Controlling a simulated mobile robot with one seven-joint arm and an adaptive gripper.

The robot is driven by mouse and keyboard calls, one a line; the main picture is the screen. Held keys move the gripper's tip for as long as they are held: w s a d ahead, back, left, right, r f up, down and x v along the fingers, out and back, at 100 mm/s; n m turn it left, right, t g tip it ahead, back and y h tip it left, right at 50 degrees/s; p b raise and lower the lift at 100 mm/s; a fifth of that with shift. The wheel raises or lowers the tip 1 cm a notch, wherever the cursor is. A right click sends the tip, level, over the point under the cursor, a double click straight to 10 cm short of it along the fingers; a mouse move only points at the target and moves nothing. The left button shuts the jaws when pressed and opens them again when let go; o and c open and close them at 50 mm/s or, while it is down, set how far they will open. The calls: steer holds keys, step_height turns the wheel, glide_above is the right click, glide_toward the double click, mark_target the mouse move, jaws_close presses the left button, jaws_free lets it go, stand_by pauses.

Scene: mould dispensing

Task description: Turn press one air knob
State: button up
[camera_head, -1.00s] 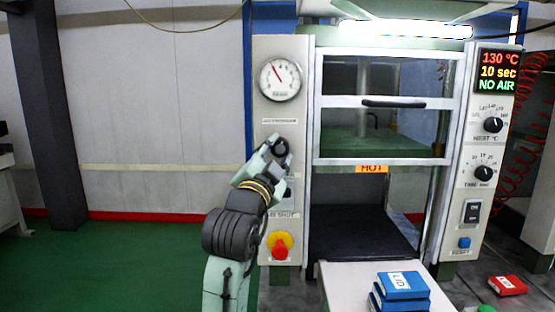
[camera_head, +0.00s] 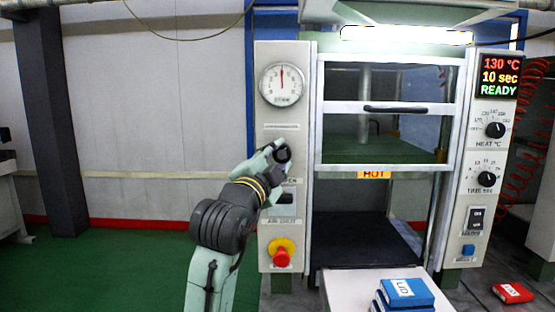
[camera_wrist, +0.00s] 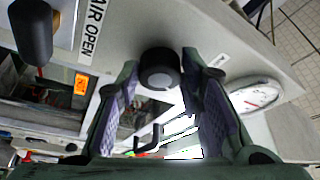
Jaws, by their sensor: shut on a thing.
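The black air knob (camera_head: 282,150) sits on the left panel of the press, below the round pressure gauge (camera_head: 282,84). My gripper (camera_head: 272,156) is at this panel with its fingers around the knob. In the wrist view the knob (camera_wrist: 160,68) lies between the two fingertips, and my gripper (camera_wrist: 161,62) is shut on it. The gauge needle points nearly straight up. The display (camera_head: 498,76) on the right panel reads 130 °C, 10 sec and READY. My gripper hides part of the panel around the knob.
Below the knob are a dark switch (camera_head: 284,202) and a red button on yellow (camera_head: 282,254). In the wrist view an "AIR OPEN" label (camera_wrist: 92,30) is beside a black handle (camera_wrist: 32,32). Blue boxes (camera_head: 404,291) lie on the front shelf. Green floor at left is clear.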

steer(key=o, duration=1.2)
steer(key=shift+c, duration=0.2)
steer(key=v, duration=1.2)
